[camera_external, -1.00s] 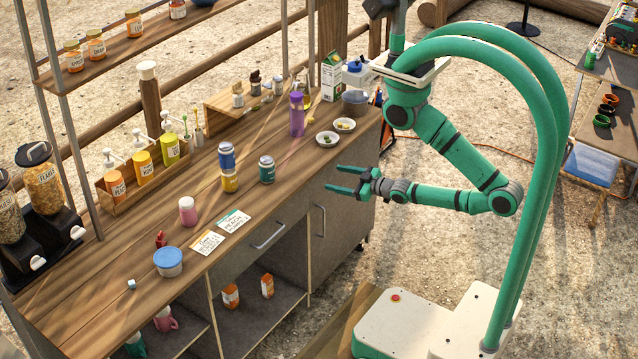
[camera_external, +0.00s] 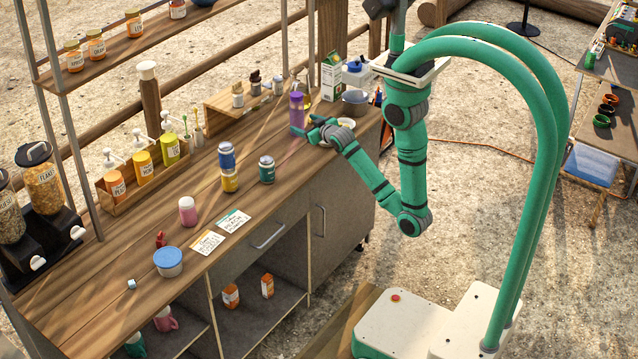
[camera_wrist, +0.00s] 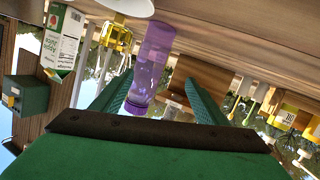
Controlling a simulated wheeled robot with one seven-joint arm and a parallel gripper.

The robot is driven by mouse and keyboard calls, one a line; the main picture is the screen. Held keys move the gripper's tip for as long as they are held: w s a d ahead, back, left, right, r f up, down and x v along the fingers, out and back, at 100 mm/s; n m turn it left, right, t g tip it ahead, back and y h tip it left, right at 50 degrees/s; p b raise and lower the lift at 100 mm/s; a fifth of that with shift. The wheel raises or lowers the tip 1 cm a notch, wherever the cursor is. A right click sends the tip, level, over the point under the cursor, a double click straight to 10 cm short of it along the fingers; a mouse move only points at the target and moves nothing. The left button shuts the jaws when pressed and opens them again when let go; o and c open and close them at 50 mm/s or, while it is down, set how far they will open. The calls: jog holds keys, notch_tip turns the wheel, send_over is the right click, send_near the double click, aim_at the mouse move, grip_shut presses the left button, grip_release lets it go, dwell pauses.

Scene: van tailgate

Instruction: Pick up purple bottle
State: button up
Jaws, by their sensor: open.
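The purple bottle (camera_external: 297,112) stands upright near the back right of the wooden counter. My gripper (camera_external: 304,125) is at its front side, low over the counter, with the jaws open. In the wrist view the purple bottle (camera_wrist: 152,62) appears upside down between the two green fingers of my gripper (camera_wrist: 152,95), nearer the left finger. The fingers are apart from each other and not closed on it. In the outside view my gripper hides the bottle's lower part.
A white bowl (camera_external: 346,125) is partly hidden behind my wrist. A green and white carton (camera_external: 332,76), a grey bowl (camera_external: 355,102) and an oil bottle (camera_external: 303,88) stand close by. Stacked blue and yellow cans (camera_external: 228,167) and a teal can (camera_external: 266,170) stand to the left.

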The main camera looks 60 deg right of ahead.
aim_at(302, 114)
jog(key=d, duration=0.1)
jog(key=w+d+r+m, duration=0.1)
jog(key=w+d+m+g, duration=0.1)
jog(key=shift+d+r+y, duration=0.3)
jog(key=x, duration=1)
jog(key=shift+w+a+f, duration=0.1)
jog(key=shift+w+f, duration=0.25)
jog(key=shift+f, duration=0.05)
jog(key=c, duration=1.2)
jog(key=shift+o, duration=0.2)
jog(key=shift+r, duration=0.15)
